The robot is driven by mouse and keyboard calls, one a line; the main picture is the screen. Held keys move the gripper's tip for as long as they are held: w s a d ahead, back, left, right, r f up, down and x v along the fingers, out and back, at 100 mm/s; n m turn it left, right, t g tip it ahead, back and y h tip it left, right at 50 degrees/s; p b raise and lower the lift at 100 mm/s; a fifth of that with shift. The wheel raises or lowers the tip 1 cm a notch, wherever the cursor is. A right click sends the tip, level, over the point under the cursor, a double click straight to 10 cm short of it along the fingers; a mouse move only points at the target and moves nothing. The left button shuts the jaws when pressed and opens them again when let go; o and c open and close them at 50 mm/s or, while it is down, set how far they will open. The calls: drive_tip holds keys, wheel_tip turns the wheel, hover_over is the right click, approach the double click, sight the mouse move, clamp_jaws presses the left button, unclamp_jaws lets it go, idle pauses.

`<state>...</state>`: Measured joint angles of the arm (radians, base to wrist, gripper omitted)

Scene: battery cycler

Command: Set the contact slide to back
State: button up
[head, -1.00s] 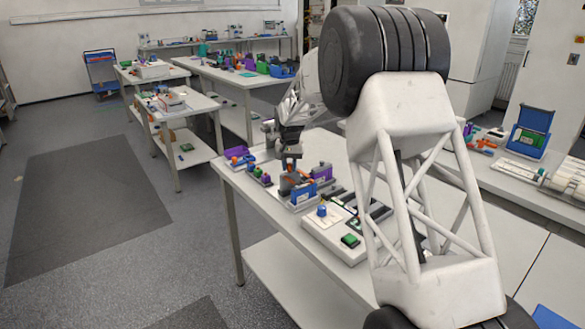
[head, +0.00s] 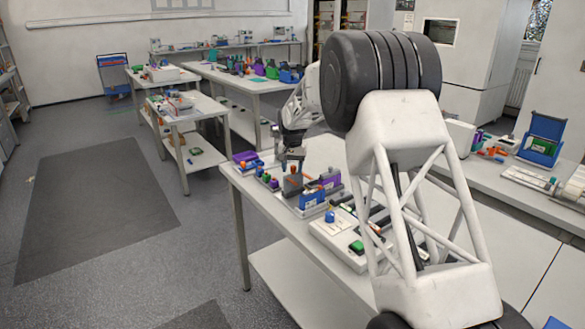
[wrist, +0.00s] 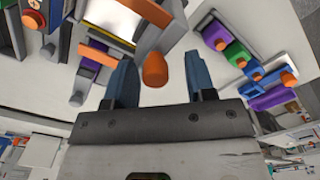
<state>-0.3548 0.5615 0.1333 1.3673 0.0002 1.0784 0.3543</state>
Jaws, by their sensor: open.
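My gripper (head: 291,160) is open above the far part of the near bench. In the wrist view its two blue-grey fingers (wrist: 160,82) stand apart, with an orange rounded knob (wrist: 154,70) showing between their tips. The fingers do not appear to touch the knob. In the head view a dark grey block with orange (head: 293,183) stands just below the gripper, beside a blue and purple unit (head: 312,197). I cannot tell for certain which part is the contact slide, or its setting.
A row of coloured pieces (wrist: 240,55) lies to the right in the wrist view. A white box with a blue knob (head: 330,216) and a green button (head: 357,247) stands nearer on the bench (head: 300,262). A purple and blue tray (head: 245,160) sits at the far left corner.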

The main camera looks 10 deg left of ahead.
drive_tip(key=shift+r, duration=3.9)
drive_tip(key=shift+s+d+r, duration=0.3)
drive_tip(key=shift+d+r, duration=0.05)
drive_tip(key=shift+d, duration=0.05)
drive_tip(key=s+d+r, duration=0.4)
drive_tip(key=s+d, duration=0.4)
drive_tip(key=s, duration=0.1)
drive_tip(key=s+d+r+t, duration=0.1)
drive_tip(key=s+d+r, duration=0.5)
drive_tip(key=s, duration=0.4)
drive_tip(key=s+d+r, duration=0.3)
drive_tip(key=s+d, duration=0.6)
drive_tip(key=s+d+f, duration=0.3)
drive_tip(key=s+d, duration=0.1)
drive_tip(key=s, duration=0.8)
drive_tip(key=s+d+f+t, duration=0.1)
drive_tip(key=s+d+f, duration=0.1)
drive_tip(key=s, duration=1)
drive_tip(key=s+d+f, duration=0.3)
drive_tip(key=s+d, duration=0.2)
drive_tip(key=s, duration=0.7)
drive_tip(key=shift+s+d+f+t, duration=0.2)
drive_tip(key=shift+d+f+t, duration=0.1)
